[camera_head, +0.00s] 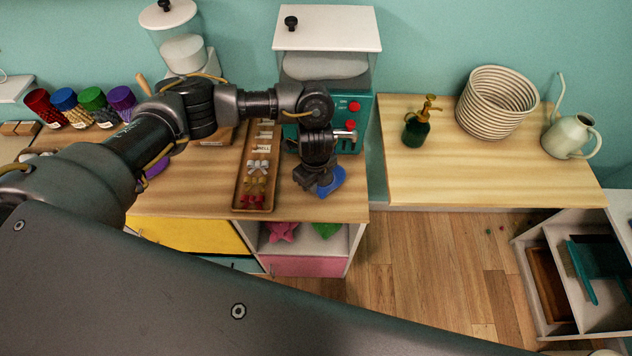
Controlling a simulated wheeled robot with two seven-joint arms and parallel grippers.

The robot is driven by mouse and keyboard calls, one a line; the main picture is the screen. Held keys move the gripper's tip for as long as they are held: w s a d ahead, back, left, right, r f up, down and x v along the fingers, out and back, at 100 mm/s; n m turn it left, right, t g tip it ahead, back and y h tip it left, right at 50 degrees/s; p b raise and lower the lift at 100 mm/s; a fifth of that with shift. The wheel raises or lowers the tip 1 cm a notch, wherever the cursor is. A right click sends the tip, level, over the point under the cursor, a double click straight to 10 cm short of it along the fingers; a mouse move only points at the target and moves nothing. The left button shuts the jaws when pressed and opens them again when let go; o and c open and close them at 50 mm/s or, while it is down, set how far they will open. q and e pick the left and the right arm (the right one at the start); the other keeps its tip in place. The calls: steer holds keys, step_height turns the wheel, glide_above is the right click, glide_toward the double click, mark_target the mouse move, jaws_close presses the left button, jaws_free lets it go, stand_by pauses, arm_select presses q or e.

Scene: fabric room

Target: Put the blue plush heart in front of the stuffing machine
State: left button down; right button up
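The blue plush heart (331,184) is at the front right of the wooden counter (340,209), partly covered by my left gripper (319,187). The stuffing machine (362,106) has a teal body, a clear hopper of white filling and a white lid, and stands just behind the gripper and heart. My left arm reaches in from the left, and its gripper points down onto the heart. Its fingertips are small and partly hidden, so I cannot tell whether they grip the heart or only touch it. My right gripper is not in view.
A wooden tray (242,187) of small bows lies left of the gripper. Several colored jars (92,101) stand at the far left. A gap separates the two surfaces.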

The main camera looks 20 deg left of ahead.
arm_select(q)
steer(key=shift+f, duration=0.1)
steer(key=c, duration=1.6)
jaws_free()
steer(key=shift+r, duration=0.3)
step_height(320, 180, up, 12)
steer(key=shift+f, duration=0.1)
